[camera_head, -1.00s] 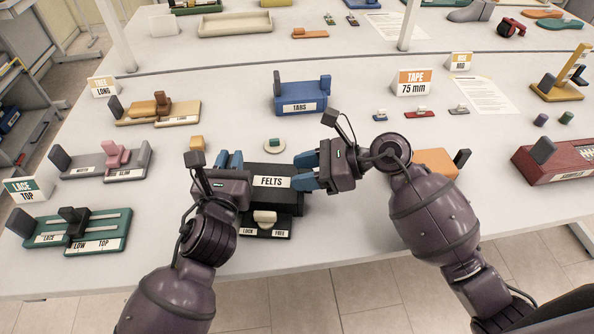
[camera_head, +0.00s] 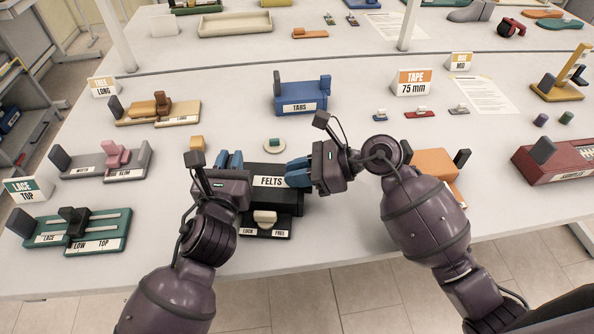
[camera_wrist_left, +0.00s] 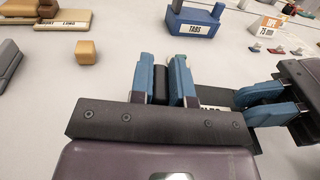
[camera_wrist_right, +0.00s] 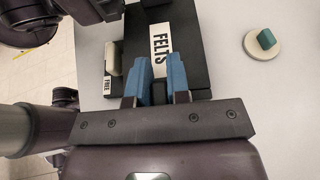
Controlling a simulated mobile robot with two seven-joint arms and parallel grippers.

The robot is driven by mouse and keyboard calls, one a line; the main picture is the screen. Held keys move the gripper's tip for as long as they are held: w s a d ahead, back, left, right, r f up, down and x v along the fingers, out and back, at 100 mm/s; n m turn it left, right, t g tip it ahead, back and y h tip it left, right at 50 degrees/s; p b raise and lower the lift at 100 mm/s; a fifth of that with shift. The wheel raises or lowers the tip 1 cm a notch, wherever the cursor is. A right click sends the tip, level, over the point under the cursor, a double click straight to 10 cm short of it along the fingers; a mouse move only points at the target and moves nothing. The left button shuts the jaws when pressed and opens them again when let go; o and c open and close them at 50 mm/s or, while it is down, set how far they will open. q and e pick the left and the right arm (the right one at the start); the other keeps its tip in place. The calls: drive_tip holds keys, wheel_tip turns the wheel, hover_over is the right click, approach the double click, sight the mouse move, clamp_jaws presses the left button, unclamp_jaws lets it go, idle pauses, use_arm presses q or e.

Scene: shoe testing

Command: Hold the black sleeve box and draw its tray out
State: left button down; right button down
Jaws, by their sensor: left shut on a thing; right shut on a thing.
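The black sleeve box (camera_head: 276,199), labelled FELTS, lies near the table's front edge and also shows in the right wrist view (camera_wrist_right: 186,58). A pale knob (camera_head: 265,217) stands at its front, above LOCK and FREE labels; which one it is set to I cannot tell. My left gripper (camera_head: 229,160) is at the box's left end, shut on an upright black tab (camera_wrist_left: 161,84). My right gripper (camera_head: 299,173) is at the right end, its blue fingers shut on a dark part of the box (camera_wrist_right: 158,92) mostly hidden between them. No tray is visibly drawn out.
A round pale disc with a green top (camera_head: 274,145) lies just behind the box. A small tan cube (camera_head: 197,143) stands behind my left gripper. An orange block (camera_head: 436,164) is right of my right wrist. A blue TABS holder (camera_head: 301,96) stands further back.

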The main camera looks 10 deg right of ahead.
drive_tip(key=d, duration=0.3)
drive_tip(key=s+d, duration=0.1)
drive_tip(key=d, duration=0.3)
drive_tip(key=s+d, duration=0.1)
drive_tip(key=d, duration=0.2)
drive_tip(key=shift+s+d, duration=0.1)
drive_tip(key=shift+d, duration=0.2)
drive_tip(key=c, duration=1.1)
unclamp_jaws()
drive_tip(key=shift+r, duration=0.1)
wheel_tip(320, 180, up, 10)
drive_tip(key=shift+f, duration=0.1)
